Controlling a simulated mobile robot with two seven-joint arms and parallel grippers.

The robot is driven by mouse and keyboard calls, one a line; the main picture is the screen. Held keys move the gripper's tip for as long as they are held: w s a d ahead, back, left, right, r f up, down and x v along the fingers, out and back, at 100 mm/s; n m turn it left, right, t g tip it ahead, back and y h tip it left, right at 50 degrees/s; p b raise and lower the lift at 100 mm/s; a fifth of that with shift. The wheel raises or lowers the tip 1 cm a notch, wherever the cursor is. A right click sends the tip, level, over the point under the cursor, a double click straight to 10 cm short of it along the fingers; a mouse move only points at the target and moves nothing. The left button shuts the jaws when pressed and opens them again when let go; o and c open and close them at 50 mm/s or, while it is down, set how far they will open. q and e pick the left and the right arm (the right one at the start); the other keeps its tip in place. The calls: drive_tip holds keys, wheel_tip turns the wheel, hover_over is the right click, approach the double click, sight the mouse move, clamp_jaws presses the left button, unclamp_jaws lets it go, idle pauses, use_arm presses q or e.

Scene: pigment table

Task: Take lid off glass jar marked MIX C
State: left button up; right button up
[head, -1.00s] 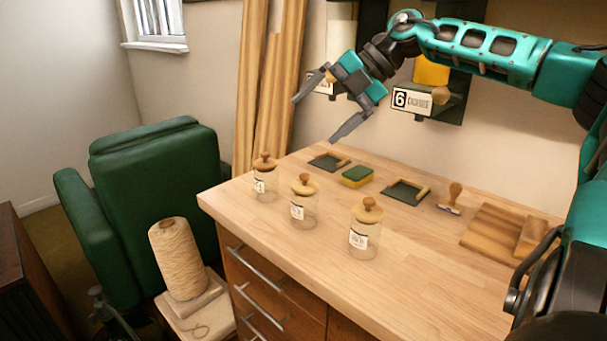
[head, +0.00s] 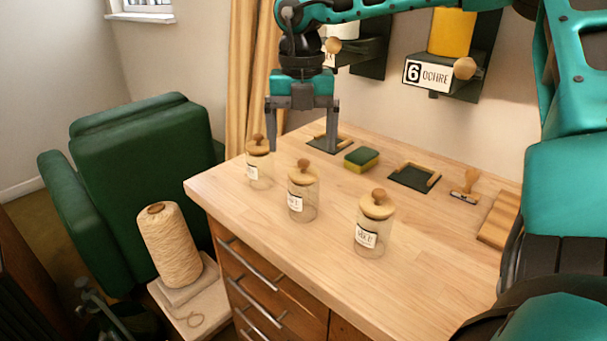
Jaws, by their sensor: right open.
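Three glass jars with round wooden lids and knobs stand upright on the table: a left jar (head: 260,172), a middle jar (head: 296,205) and a right jar (head: 374,240). Each lid is on its jar. The labels are too small for me to tell surely which one reads MIX C. My right gripper (head: 303,146) is open and empty, pointing down. In the picture its fingers are above the middle jar and right of the left jar's knob; its exact depth is unclear. My left gripper is out of view.
Behind the jars lie a dark tray with a wooden edge (head: 412,179), a similar one further left (head: 322,147), a green-yellow sponge (head: 362,159), a wooden stamp (head: 466,186) and a wooden board (head: 497,218). Ochre dispenser 6 (head: 451,60) hangs on the wall. The table's front (head: 300,263) is clear.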

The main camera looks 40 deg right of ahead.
sight(304, 161)
drive_tip(key=shift+w+d+f, duration=0.1)
drive_tip(key=shift+d+f, duration=0.05)
drive_tip(key=shift+f, duration=1.25)
drive_tip(key=shift+w+d+f, duration=0.1)
drive_tip(key=shift+d+f, duration=0.05)
drive_tip(key=shift+f, duration=1.2)
drive_tip(key=c, duration=1.1)
drive_tip(key=shift+r, duration=0.15)
wheel_tip(304, 161, up, 20)
drive_tip(key=shift+f+p, duration=0.15)
drive_tip(key=shift+p, duration=0.7)
